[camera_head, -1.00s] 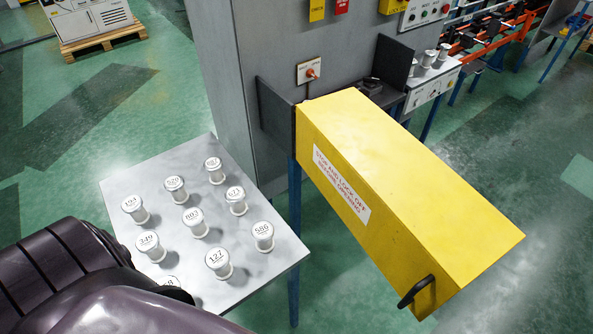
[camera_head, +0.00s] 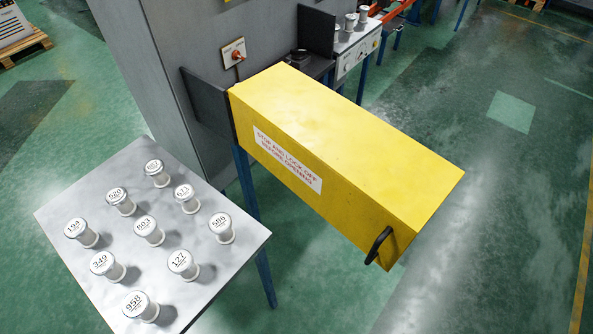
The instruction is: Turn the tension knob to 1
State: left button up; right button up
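I cannot pick out a labelled tension knob. A light control panel (camera_head: 357,55) with small knobs or buttons sits at the back, beyond the yellow cover; its markings are too small to read. A red-orange rotary switch (camera_head: 237,56) on a white plate is on the grey cabinet's side, its label unreadable. The long yellow cover (camera_head: 350,140), printed "stop and lock off before opening", sticks out from the machine and looks closed, with a black handle (camera_head: 378,245) at its near end. Neither of my grippers is in view.
A grey table (camera_head: 62,211) at lower left holds several white numbered spools, such as 958 (camera_head: 140,306). More spools (camera_head: 351,20) stand above the panel. The grey cabinet (camera_head: 175,80) blocks the back left. Green floor (camera_head: 470,270) is open at right.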

aim_at(298, 54)
jog(key=z, duration=0.4)
jog(key=l+z, duration=0.35)
jog(key=l, duration=0.15)
jog(key=i+l+z, duration=0.2)
jog(key=l+z, duration=0.15)
jog(key=l, duration=0.15)
jog(key=i+l, duration=0.7)
jog(key=i, duration=0.25)
jog(key=i+l, duration=0.35)
jog(key=i+j+u, duration=0.1)
jog(key=i+u, duration=0.4)
jog(key=i+l+u, duration=0.15)
jog(key=i+u, duration=0.35)
jog(key=i+l+u, duration=0.3)
jog(key=i+u, duration=0.15)
